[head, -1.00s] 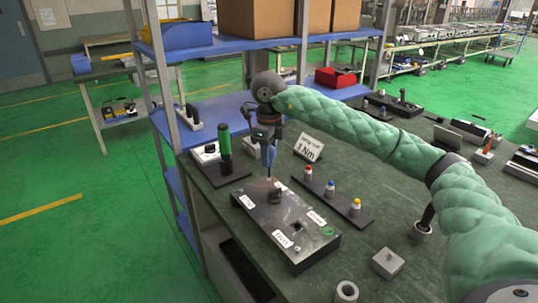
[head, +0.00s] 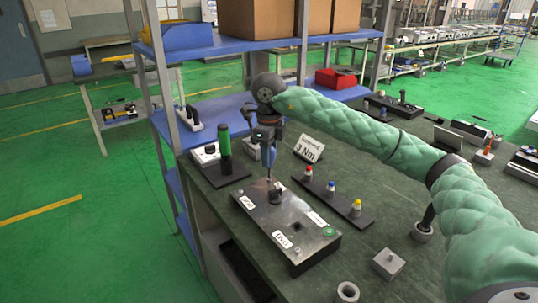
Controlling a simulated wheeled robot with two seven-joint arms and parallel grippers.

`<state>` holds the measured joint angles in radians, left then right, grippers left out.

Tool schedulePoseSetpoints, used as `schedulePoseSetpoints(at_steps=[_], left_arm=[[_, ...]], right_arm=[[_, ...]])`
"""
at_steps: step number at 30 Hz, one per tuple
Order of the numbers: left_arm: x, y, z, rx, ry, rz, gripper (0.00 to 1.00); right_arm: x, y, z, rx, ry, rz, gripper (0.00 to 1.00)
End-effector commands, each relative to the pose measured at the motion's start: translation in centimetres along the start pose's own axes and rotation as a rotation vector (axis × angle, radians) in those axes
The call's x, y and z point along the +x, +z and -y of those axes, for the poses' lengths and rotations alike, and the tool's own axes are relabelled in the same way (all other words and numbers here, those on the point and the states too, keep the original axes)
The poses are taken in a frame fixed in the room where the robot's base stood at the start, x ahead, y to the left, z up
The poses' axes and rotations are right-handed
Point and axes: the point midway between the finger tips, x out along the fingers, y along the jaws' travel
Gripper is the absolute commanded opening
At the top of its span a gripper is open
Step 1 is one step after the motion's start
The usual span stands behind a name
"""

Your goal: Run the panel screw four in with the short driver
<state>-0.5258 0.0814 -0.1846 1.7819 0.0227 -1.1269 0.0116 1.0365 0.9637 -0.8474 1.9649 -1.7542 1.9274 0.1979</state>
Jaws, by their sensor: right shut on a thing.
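The short driver (head: 268,156) has a blue body and stands about upright, its tip pointing down. My right gripper (head: 265,134) is shut on its upper part. The driver's tip meets the top of a dark flat panel box (head: 305,222) near its back edge, at a small dark raised piece (head: 275,193). The screw under the tip is too small to make out. The panel box carries white labels and a green ring mark at its right corner. My left gripper is not in view.
A sign (head: 309,149) reading "3 Nm" stands behind the box. A green-handled tool (head: 225,143) stands upright at the left. A dark strip (head: 335,196) with red, blue and yellow-topped pieces lies to the right. A grey block (head: 388,264) and ring (head: 347,292) sit in front.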

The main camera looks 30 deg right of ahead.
Motion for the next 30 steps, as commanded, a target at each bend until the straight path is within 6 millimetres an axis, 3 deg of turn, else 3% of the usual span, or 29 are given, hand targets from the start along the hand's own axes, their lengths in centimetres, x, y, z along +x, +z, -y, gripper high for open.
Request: schedulePoseSetpoints(at_steps=[16,24,30], left_arm=[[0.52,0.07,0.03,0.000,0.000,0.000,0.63],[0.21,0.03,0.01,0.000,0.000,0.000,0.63],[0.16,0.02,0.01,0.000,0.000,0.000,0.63]], right_arm=[[0.67,0.00,0.00,0.017,0.000,0.000,0.09],[0.75,0.00,0.00,0.262,0.001,-0.001,0.09],[0.80,0.00,0.01,0.350,0.001,-0.001,0.09]])
